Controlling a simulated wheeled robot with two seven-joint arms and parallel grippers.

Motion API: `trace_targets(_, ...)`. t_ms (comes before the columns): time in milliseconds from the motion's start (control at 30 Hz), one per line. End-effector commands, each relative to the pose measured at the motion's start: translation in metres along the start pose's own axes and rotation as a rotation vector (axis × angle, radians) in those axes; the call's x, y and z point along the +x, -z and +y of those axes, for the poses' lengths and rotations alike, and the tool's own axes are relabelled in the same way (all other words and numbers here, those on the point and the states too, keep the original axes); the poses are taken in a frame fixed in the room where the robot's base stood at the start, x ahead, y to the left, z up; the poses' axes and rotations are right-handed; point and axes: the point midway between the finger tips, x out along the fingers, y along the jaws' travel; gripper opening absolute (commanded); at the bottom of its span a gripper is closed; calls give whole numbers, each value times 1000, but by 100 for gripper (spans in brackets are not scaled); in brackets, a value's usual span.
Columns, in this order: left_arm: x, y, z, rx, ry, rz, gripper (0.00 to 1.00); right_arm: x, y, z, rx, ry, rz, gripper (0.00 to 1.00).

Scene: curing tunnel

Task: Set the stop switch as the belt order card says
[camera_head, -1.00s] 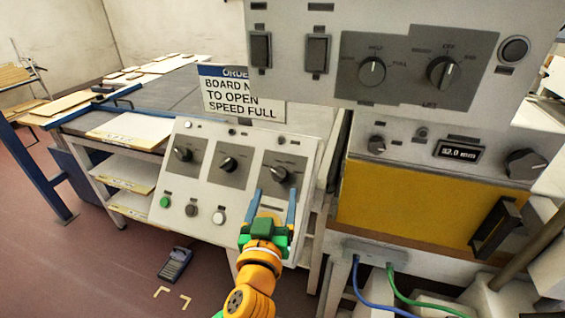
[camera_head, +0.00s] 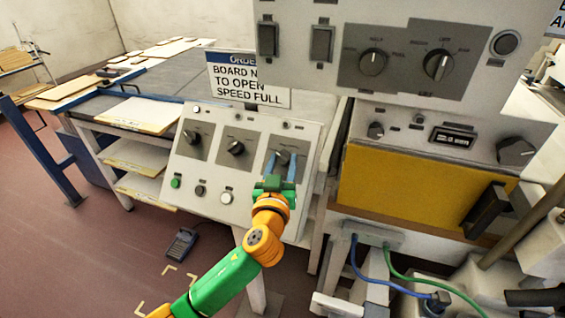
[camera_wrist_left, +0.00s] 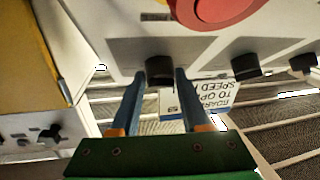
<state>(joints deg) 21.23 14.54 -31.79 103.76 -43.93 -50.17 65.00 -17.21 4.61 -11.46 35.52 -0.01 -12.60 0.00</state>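The order card (camera_head: 247,82) stands behind the sloped white control panel (camera_head: 212,180). It reads "BOARD N…", "TO OPEN", "SPEED FULL"; the upper box hides part. Three black rotary switches sit on the panel: left (camera_head: 192,137), middle (camera_head: 236,148), right (camera_head: 283,157). Their labels are too small to read, so I cannot tell which is the stop switch. My left gripper (camera_head: 282,166) has its blue fingers on either side of the right switch. The left wrist view shows that black knob (camera_wrist_left: 159,70) between the fingertips; contact is unclear. My right gripper is out of view.
A red round button (camera_wrist_left: 222,8) lies close by in the wrist view. Green (camera_head: 175,182), black (camera_head: 200,190) and white (camera_head: 226,198) buttons line the panel's lower left. A grey box (camera_head: 380,45) with two knobs overhangs at right, above a yellow-fronted unit (camera_head: 400,185).

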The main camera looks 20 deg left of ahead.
Motion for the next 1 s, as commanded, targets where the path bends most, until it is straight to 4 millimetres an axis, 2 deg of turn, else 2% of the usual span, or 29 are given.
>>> trace_targets(267, 0, 0, -1, 14, -11, 1, 0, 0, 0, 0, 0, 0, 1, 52)
trace_targets(533, 0, 1, -4, 109, -107, 9, 0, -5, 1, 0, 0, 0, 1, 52)
trace_targets(1000, 2, 6, -9, 381, -384, 32, 0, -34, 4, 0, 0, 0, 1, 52)
